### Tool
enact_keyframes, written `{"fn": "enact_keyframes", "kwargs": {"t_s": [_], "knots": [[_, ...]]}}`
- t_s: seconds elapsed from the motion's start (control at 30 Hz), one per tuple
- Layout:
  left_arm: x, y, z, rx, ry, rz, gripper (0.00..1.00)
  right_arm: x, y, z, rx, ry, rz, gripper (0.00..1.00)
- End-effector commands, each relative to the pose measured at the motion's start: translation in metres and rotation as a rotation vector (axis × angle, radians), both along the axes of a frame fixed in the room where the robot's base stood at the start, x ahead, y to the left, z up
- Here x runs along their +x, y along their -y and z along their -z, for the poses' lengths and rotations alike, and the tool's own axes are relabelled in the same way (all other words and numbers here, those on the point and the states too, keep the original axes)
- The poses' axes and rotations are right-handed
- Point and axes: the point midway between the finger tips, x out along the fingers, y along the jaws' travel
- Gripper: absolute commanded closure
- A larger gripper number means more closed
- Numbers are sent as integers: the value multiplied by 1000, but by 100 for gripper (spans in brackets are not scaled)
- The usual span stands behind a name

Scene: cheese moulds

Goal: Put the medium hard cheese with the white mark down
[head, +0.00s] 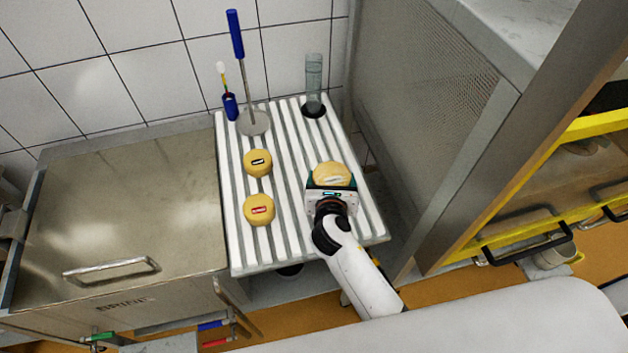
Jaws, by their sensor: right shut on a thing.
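The cheese with the white mark (332,174) is a round yellow wheel over the right half of the white slatted rack (290,190). My right gripper (329,183) is shut on it from the front, and the gripper body hides the wheel's near side. I cannot tell whether the wheel touches the slats or hangs just above them. A cheese with a black mark (258,163) and a cheese with a red mark (259,210) lie on the slats to the left. My left gripper is not in view.
At the rack's back stand a blue-handled tool (237,40), a blue cup with a brush (230,106) and a clear cylinder (314,80). A steel brine tank (120,200) is at left, a steel cabinet (430,110) at right. Slats between the cheeses are bare.

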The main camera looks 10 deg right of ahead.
Motion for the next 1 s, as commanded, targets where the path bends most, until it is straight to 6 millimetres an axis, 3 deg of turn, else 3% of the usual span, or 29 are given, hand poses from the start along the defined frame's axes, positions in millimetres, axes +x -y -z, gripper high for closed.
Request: {"fn": "enact_keyframes", "kwargs": {"t_s": [0.1, 0.5, 0.9, 0.93, 1.0], "knots": [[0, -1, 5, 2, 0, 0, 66, 0, 0, 23, -1, -1, 0, 41], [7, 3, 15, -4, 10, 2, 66, 1, 0, 68, 0, 1, -1, 41], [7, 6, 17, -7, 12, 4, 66, 1, 0, 73, 1, 3, -1, 41], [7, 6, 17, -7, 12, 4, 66, 0, 0, 74, 1, 1, -1, 17], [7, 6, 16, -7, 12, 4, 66, 0, 0, 73, 1, 1, -1, 6]]}}
